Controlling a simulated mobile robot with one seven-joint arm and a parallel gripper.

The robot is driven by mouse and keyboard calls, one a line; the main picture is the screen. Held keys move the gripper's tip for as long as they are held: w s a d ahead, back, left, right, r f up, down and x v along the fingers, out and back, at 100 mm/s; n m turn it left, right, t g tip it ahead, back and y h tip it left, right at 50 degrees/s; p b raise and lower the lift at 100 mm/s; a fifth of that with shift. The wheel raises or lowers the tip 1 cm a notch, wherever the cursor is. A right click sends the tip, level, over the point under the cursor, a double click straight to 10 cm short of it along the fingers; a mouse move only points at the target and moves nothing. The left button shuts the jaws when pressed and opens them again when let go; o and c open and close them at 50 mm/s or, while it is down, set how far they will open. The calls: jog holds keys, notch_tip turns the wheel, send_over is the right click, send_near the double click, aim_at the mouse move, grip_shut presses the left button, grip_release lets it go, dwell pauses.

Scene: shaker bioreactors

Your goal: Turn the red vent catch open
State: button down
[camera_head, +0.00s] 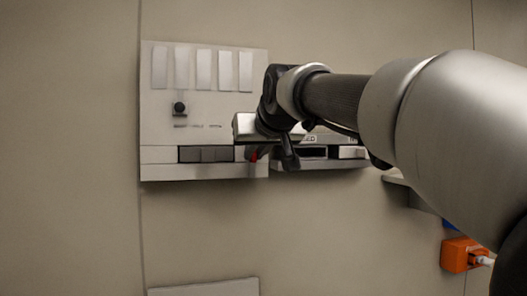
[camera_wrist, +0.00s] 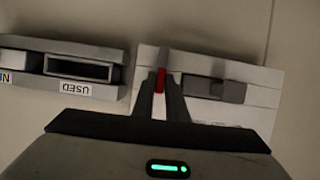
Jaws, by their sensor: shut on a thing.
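The red vent catch (camera_wrist: 160,80) shows in the wrist view between the two dark fingertips of my gripper (camera_wrist: 160,84). My gripper is shut on it. In the head view a small red part of the catch (camera_head: 254,156) shows at the lower right of the pale wall panel (camera_head: 205,172), just beside my gripper (camera_head: 262,148). My gripper and wrist hide most of the catch there. The catch looks roughly upright in the wrist view; its exact turn is hard to tell.
Dark grey blocks (camera_head: 203,154) sit on the panel left of the catch. A black knob (camera_head: 179,108) sticks out above. A tray labelled USED (camera_wrist: 75,87) adjoins the panel. An orange box (camera_head: 460,254) is at the lower right. The wall below the panel is mostly clear.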

jog(key=c, duration=1.8)
grip_release()
jog(key=b+v, duration=0.2)
jog(key=v, duration=1.5)
jog(key=shift+s, duration=0.2)
jog(key=s+d+f+m+g+h, duration=0.1)
jog(key=s+d+f, duration=0.3)
jog(key=f, duration=1)
jog(key=s+d+f+m+g+h, duration=0.1)
jog(key=s+d+f+g, duration=0.3)
jog(key=f, duration=0.9)
jog(key=s+d+f+m+g+h+p, duration=0.1)
jog(key=s+d+f, duration=0.3)
jog(key=s+f, duration=0.4)
notch_tip(320, 180, down, 7)
jog(key=shift+d+r+g+h, duration=0.15)
jog(key=shift+d+g+h, duration=0.2)
jog(key=shift+g, duration=0.35)
